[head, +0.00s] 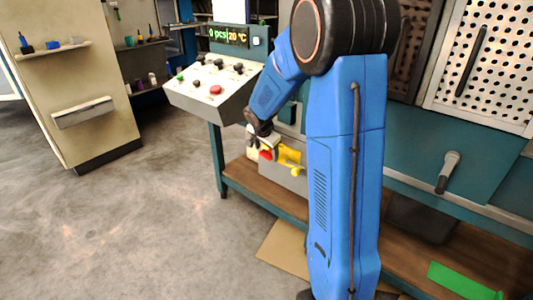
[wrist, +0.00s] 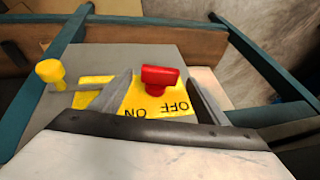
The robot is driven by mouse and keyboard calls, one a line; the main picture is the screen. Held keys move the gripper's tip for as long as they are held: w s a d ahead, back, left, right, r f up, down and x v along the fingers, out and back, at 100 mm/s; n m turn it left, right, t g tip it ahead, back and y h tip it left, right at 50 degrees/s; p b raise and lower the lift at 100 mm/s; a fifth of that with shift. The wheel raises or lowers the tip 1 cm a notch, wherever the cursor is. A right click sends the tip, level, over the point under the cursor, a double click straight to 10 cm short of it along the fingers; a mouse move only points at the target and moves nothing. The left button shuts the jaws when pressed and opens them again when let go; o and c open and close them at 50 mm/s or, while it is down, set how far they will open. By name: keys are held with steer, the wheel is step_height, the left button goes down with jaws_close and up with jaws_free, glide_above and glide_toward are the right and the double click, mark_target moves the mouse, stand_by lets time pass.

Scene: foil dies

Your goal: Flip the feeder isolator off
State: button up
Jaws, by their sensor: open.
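The feeder isolator is a red switch handle (wrist: 160,76) on a yellow plate (wrist: 150,104) marked ON and OFF, fixed on a grey box (wrist: 50,115). In the wrist view the lettering is upside down, with OFF to the right and ON to the left. My gripper (wrist: 160,82) is open, with one finger on each side of the red handle and gaps between. In the head view my gripper (head: 262,140) is at the box, just by the red handle (head: 266,155). Whether any finger touches the handle cannot be told.
A yellow knob (wrist: 50,72) sticks out left of the plate in the wrist view. A sloped control panel (head: 212,88) with several buttons stands above the box. A grey lever with a dark grip (head: 448,172) is on the teal machine at right. Open floor lies at left.

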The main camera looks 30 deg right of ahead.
steer(key=shift+w+d+f, duration=0.2)
steer(key=shift+w+f, duration=0.05)
steer(key=shift+f, duration=0.35)
steer(key=shift+c, duration=0.4)
steer(key=c, duration=1)
steer(key=shift+o, duration=0.2)
steer(key=shift+w+a+n+g+h, duration=0.15)
steer(key=shift+g+h, duration=0.1)
steer(key=shift+g, duration=0.4)
steer(key=shift+w+d+n+g+h, duration=0.15)
steer(key=shift+g+h, duration=0.1)
steer(key=shift+g, duration=0.4)
steer(key=shift+a, duration=0.1)
